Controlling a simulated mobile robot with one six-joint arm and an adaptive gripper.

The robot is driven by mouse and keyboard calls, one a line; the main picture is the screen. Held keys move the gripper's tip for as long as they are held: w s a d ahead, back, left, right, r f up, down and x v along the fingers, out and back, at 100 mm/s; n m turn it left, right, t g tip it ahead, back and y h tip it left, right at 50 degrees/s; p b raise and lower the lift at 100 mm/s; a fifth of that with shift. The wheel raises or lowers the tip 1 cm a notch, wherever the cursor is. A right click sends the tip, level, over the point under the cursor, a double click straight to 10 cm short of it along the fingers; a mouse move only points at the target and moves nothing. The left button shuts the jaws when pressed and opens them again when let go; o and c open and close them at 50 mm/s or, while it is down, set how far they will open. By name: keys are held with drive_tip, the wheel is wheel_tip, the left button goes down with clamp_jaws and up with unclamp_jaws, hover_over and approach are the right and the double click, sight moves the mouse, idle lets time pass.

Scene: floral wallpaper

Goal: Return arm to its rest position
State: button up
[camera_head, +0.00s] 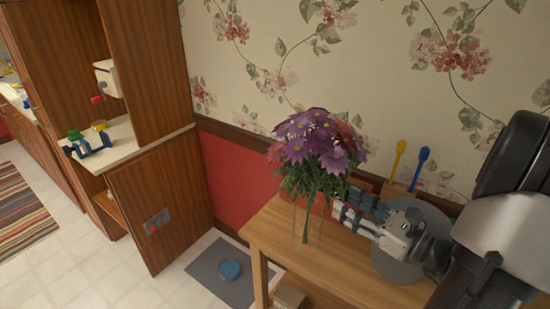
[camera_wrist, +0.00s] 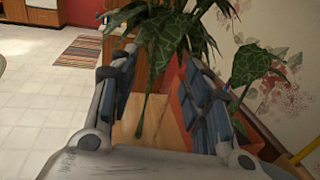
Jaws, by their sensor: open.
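My gripper (camera_head: 354,212) is at the right in the head view, low over the wooden table (camera_head: 275,235), just right of a clear vase (camera_head: 307,225) of purple flowers (camera_head: 315,140). In the wrist view my gripper (camera_wrist: 160,95) shows two blue-padded fingers spread apart. Green leaves (camera_wrist: 160,40) hang in front of and between the fingers. I cannot tell whether the fingers touch the leaves or the vase. Nothing is clearly held. My arm comes in from the right edge of the head view.
A round grey disc (camera_head: 385,262) lies under my wrist. Blue (camera_head: 422,160) and yellow (camera_head: 397,160) utensils stand behind my gripper by the wall. A wooden cabinet with an open door (camera_head: 160,215) stands left.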

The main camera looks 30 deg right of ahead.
drive_tip(key=w+a+r+n+g+y, duration=0.25)
drive_tip(key=a+n, duration=0.25)
drive_tip(key=a, duration=0.3)
drive_tip(key=w+a+r+n+g+y, duration=0.1)
drive_tip(key=w+a+n+g+y, duration=0.25)
drive_tip(key=a, duration=0.35)
drive_tip(key=s+a+r+n+g+p, duration=0.1)
drive_tip(key=s+a+n+g, duration=0.3)
drive_tip(key=a+n, duration=0.4)
drive_tip(key=s+a+n+g+h, duration=0.1)
drive_tip(key=s+a+n+g, duration=0.2)
drive_tip(key=a+n, duration=0.45)
drive_tip(key=s+a+r+n+g+p, duration=0.1)
drive_tip(key=s+a+n+g, duration=0.35)
drive_tip(key=a, duration=0.65)
drive_tip(key=s+d+f+n+t+h+b, duration=0.2)
drive_tip(key=d+h, duration=0.6)
drive_tip(key=d, duration=0.4)
drive_tip(key=f+n+t, duration=0.1)
drive_tip(key=n+t, duration=0.1)
drive_tip(key=n, duration=0.1)
drive_tip(key=shift+s+d+f+t, duration=0.2)
drive_tip(key=shift+s+t, duration=0.15)
drive_tip(key=shift+s, duration=0.05)
drive_tip(key=shift+c, duration=0.4)
